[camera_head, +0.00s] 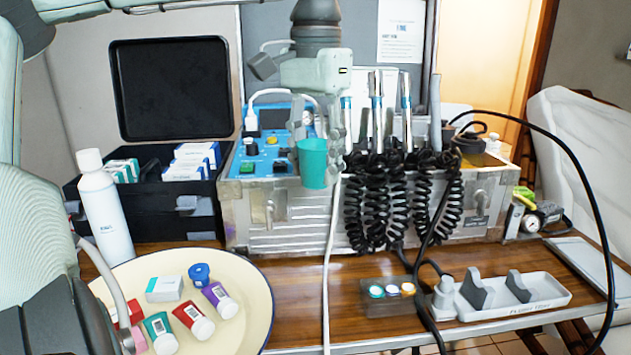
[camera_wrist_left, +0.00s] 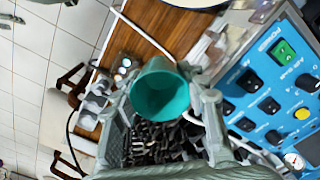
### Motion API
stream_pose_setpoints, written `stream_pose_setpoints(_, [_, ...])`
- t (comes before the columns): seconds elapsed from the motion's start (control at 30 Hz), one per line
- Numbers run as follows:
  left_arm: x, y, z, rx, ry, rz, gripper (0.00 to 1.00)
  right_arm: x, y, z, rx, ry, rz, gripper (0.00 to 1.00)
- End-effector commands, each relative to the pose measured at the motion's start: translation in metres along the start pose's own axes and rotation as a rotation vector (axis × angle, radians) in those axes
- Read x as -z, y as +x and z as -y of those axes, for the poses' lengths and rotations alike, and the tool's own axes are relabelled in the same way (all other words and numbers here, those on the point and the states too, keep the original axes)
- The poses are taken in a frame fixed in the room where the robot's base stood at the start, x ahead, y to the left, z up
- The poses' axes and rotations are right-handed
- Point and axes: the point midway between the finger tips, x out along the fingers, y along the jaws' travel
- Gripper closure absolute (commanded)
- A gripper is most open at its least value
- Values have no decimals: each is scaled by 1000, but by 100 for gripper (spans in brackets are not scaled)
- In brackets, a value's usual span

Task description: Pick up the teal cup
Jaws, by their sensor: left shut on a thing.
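The teal cup (camera_head: 313,163) is upright in front of the blue control panel, above the front of the metal case. My left gripper (camera_head: 325,160) comes down from above and is shut on the cup. In the left wrist view, the cup (camera_wrist_left: 161,93) shows its open mouth and sits between the two fingers of my left gripper (camera_wrist_left: 168,105). Its far side is hidden. My right gripper is in neither view.
The metal case (camera_head: 290,232) carries the blue panel (camera_head: 265,150) and upright handpieces with coiled black cords. A round cream tray (camera_head: 250,290) with small tubes stands front left, beside a white bottle (camera_head: 103,208). A white holder (camera_head: 510,293) lies at right.

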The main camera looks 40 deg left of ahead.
Motion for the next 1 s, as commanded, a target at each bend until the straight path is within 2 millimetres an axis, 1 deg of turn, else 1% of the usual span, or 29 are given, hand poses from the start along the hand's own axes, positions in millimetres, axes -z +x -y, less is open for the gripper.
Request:
stream_pose_setpoints(0.03, [0,-8,0,2,-1,-2,87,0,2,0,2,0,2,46])
stream_pose_setpoints(0.2, [0,-28,0,1,-1,-2,87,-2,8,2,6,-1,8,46])
stream_pose_setpoints(0.5, [0,-54,0,0,-1,-1,87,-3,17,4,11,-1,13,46])
stream_pose_setpoints(0.7, [0,-65,0,2,-1,-1,87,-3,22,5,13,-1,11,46])
stream_pose_setpoints(1.0, [0,-73,0,0,0,-1,87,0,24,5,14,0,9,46])
